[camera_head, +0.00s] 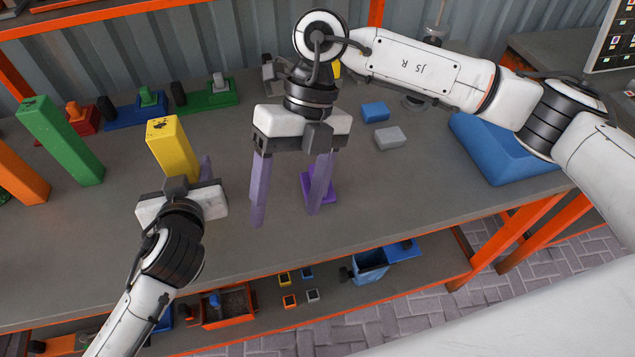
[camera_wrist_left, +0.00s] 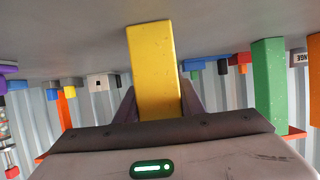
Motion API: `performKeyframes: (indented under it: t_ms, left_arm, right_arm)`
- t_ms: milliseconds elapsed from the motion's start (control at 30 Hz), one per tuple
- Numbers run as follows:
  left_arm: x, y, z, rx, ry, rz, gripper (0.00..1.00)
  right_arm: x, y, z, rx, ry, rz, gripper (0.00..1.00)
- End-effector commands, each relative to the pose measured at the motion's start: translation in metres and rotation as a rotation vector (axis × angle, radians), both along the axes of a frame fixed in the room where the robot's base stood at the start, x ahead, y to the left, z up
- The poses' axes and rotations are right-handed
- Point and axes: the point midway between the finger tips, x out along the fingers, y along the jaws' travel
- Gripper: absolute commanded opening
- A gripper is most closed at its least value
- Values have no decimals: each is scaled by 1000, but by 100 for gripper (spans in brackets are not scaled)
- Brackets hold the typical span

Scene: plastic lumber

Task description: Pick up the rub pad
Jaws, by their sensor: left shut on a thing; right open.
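A tall yellow block (camera_head: 172,148) stands on the grey table at centre left, with dark marks on its top. My left gripper (camera_head: 187,178) is shut on it; in the left wrist view the yellow block (camera_wrist_left: 157,70) sits between the two fingers. My right gripper (camera_head: 286,214) is open and empty, its purple fingers pointing down over the table. A flat purple pad-like piece (camera_head: 327,187) lies behind its right finger and is partly hidden by it. I cannot tell for certain which piece is the rub pad.
A green block (camera_head: 60,140) and an orange block (camera_head: 18,175) stand at the left. Small blue (camera_head: 375,112) and grey (camera_head: 390,138) pieces lie right of my right gripper. A large blue piece (camera_head: 490,160) is at the right. The front table between the grippers is clear.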

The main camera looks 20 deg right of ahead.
Motion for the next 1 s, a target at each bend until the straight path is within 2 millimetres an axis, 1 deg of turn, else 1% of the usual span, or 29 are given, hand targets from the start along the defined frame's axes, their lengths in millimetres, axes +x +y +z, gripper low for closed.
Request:
performKeyframes:
  t_ms: [33,100,200,300,367,433,600,700,1000]
  left_arm:
    - [0,0,0,0,-1,0,0]
    - [0,0,0,0,-1,0,0]
    - [0,0,0,0,-1,0,0]
    - [0,0,0,0,-1,0,0]
    - [0,0,0,0,-1,0,0]
    - [0,0,0,0,-1,0,0]
    - [0,0,0,0,-1,0,0]
    - [0,0,0,0,-1,0,0]
    - [0,0,0,0,-1,0,0]
  right_arm:
    - [22,-14,8,-93,-68,-59,69]
    - [46,-32,17,-203,-146,-148,69]
    - [72,-51,30,-309,-231,-249,69]
    - [85,-62,38,-365,-280,-314,69]
    - [89,-66,36,-382,-292,-333,69]
    - [90,-68,28,-389,-298,-342,69]
    - [89,-68,-3,-388,-296,-341,69]
    - [90,-67,-16,-386,-297,-341,69]
    - [89,-68,-37,-384,-297,-339,69]
